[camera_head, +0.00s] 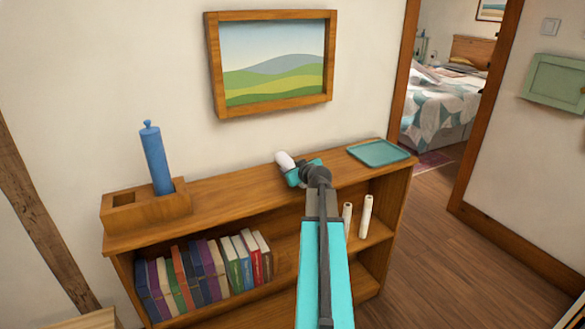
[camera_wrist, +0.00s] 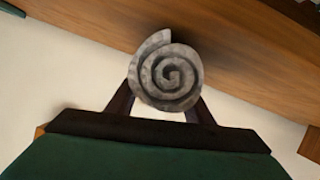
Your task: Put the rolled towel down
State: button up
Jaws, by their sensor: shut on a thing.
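My gripper (camera_head: 296,170) is shut on the rolled towel (camera_head: 285,161), just over the top of the wooden shelf unit (camera_head: 230,199). In the head view the towel is a small white roll, partly hidden by my gripper. In the wrist view the towel (camera_wrist: 168,72) shows its grey spiral end between the two fingers of my gripper (camera_wrist: 165,105). I cannot tell whether the towel touches the shelf top.
A teal tray (camera_head: 378,152) lies at the right end of the shelf top. A wooden box (camera_head: 146,206) with a blue cylinder (camera_head: 156,160) stands at the left end. Books (camera_head: 205,271) fill part of the shelf below. The top between box and gripper is clear.

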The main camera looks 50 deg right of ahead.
jog(key=shift+f, duration=0.15)
jog(key=o, duration=1.1)
jog(key=shift+r, duration=0.2)
jog(key=shift+s+a+r, duration=0.1)
jog(key=shift+s+a, duration=0.15)
jog(key=shift+s, duration=0.25)
jog(key=shift+b+v, duration=1.3)
jog(key=shift+v, duration=4.1)
jog(key=shift+w, duration=0.1)
jog(key=shift+c, duration=0.4)
